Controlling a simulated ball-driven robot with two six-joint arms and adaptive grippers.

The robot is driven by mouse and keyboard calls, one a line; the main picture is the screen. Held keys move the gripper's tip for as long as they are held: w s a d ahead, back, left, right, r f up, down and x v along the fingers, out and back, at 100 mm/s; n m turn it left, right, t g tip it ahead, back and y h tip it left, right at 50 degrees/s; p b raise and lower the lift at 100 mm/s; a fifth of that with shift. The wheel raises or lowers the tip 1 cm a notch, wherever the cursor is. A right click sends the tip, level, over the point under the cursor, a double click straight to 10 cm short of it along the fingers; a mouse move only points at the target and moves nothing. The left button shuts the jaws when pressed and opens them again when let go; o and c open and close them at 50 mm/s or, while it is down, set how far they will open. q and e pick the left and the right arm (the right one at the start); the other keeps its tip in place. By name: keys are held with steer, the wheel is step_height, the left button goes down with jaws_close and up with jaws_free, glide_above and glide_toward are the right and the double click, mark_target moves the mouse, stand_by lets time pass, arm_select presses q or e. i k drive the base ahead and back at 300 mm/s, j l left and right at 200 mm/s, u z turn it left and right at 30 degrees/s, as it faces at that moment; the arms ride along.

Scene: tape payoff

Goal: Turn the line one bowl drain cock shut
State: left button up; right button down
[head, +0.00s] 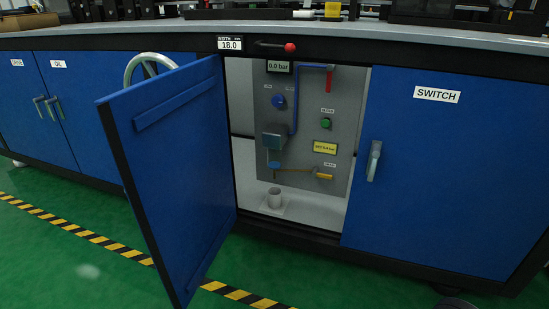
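The open cabinet bay in the head view holds a grey panel (306,100). A grey-blue filter unit (274,137) sits low on its left side, with a small bowl (273,158) below it. A yellow lever (324,177) sits at the panel's lower right, under a small label (329,165) too small to read. It lies nearly level, and a thin yellow-orange line runs from it towards the bowl. I take it for the drain cock; whether it is open or shut I cannot tell. Neither of my grippers is in view.
A blue door (175,165) stands swung open left of the bay; a closed SWITCH door (450,170) is on the right. Inside are a red lever (329,80), green button (325,123), blue knob (279,101), 0.0 bar display (279,67) and grey cup (274,196).

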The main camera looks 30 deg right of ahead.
mark_target(315, 173)
steer(key=z, duration=1.3)
